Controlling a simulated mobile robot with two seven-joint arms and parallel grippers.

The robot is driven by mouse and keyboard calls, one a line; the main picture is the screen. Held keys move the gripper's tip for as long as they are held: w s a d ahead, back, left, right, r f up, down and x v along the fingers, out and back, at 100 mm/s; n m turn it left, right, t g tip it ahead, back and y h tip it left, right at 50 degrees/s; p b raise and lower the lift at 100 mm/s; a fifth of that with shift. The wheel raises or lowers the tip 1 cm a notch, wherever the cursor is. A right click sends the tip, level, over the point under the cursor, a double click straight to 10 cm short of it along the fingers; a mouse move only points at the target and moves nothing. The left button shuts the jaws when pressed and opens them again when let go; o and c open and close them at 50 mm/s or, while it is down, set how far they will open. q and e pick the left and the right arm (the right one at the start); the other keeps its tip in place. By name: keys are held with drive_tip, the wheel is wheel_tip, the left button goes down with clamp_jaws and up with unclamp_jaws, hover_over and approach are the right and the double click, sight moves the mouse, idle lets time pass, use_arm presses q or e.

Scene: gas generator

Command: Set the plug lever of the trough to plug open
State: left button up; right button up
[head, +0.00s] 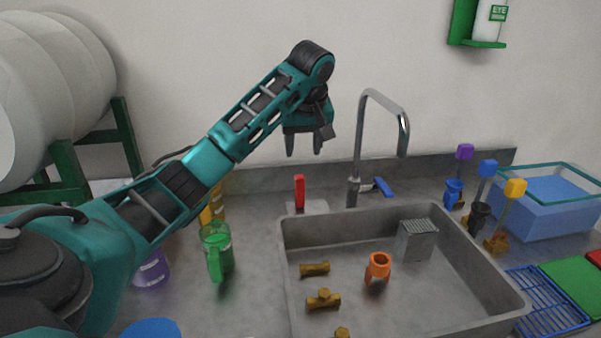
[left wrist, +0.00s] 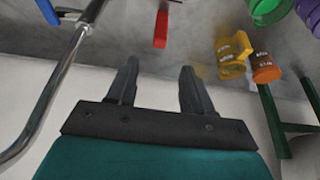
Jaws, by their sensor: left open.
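The plug lever (head: 299,192) is a red upright handle on a small grey plate behind the back left corner of the grey trough (head: 285,255). It also shows as a red handle in the left wrist view (left wrist: 160,30). My left gripper (head: 304,152) is open and empty, pointing down above the lever and apart from it. In the left wrist view the two dark fingers (left wrist: 158,75) are spread, with the red lever beyond their tips. The drain of the trough is not visible. My right gripper is not in view.
A faucet (head: 358,150) with a blue handle (head: 383,187) stands right of the lever. The trough holds brass fittings (head: 323,300), an orange ring piece (head: 377,267) and a grey box (head: 416,242). A green mug (head: 218,250) and yellow container (head: 212,208) stand left.

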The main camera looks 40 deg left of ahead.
sight(300, 177)
use_arm(q)
drive_tip(key=shift+w, duration=0.2)
drive_tip(key=x, duration=1.2)
drive_tip(key=shift+s+a+f, duration=0.1)
drive_tip(key=shift+a+f, duration=0.05)
drive_tip(key=shift+f, duration=0.25)
drive_tip(key=shift+c, duration=0.3)
clamp_jaws()
